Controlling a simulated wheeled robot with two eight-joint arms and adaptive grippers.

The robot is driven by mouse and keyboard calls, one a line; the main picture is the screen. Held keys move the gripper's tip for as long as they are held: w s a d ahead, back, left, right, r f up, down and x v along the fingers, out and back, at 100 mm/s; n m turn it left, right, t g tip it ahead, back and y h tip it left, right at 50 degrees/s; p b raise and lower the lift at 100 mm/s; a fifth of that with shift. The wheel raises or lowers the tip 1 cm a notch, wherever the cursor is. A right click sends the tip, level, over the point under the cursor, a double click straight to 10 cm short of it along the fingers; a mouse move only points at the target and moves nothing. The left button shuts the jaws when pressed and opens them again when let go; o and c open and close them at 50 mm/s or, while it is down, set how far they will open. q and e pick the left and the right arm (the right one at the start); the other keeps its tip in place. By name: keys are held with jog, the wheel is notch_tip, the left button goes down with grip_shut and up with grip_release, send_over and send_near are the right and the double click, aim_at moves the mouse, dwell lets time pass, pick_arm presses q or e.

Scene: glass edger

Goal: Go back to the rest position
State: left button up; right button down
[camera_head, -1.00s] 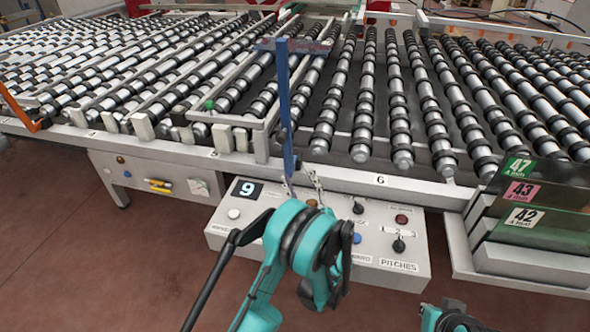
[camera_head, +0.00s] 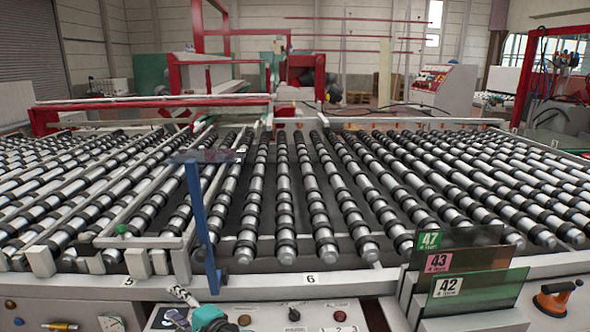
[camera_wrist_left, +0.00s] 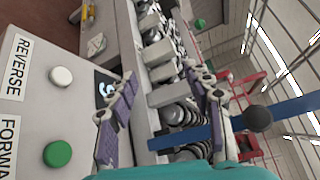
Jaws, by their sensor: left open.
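My left gripper (camera_head: 180,306) shows at the bottom edge of the head view, in front of the roller conveyor and over the left part of the control panel (camera_head: 262,320). In the left wrist view its two grey and purple fingers (camera_wrist_left: 162,108) stand apart with nothing held between them. The panel beside them carries a white button (camera_wrist_left: 61,77), a green button (camera_wrist_left: 57,154) and the labels REVERSE and FORWARD, the latter cut off. Most of my left arm is below the head view. My right gripper is not in view.
A blue upright bar (camera_head: 200,225) stands close to my left gripper, at the conveyor's front edge. The roller conveyor (camera_head: 283,200) fills the middle. Glass panes marked 47, 43 and 42 (camera_head: 475,292) stand at right, beside an orange-handled tool (camera_head: 556,298).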

pick_arm(q)
jog(key=s+d+f+n+h, duration=0.2)
jog(key=s+d+n+h, duration=0.1)
jog(key=s, duration=0.4)
jog(key=s+d+f+n+g+h, duration=0.1)
jog(key=s+d+f+n+h, duration=0.1)
jog(key=s+d+h, duration=0.3)
jog(key=s+d+f+n+g+h, duration=0.1)
jog(key=s+d+f+n+h, duration=0.2)
jog(key=s, duration=0.6)
jog(key=d+n+h, duration=0.1)
jog(key=n+h, duration=0.1)
jog(key=shift+h, duration=0.4)
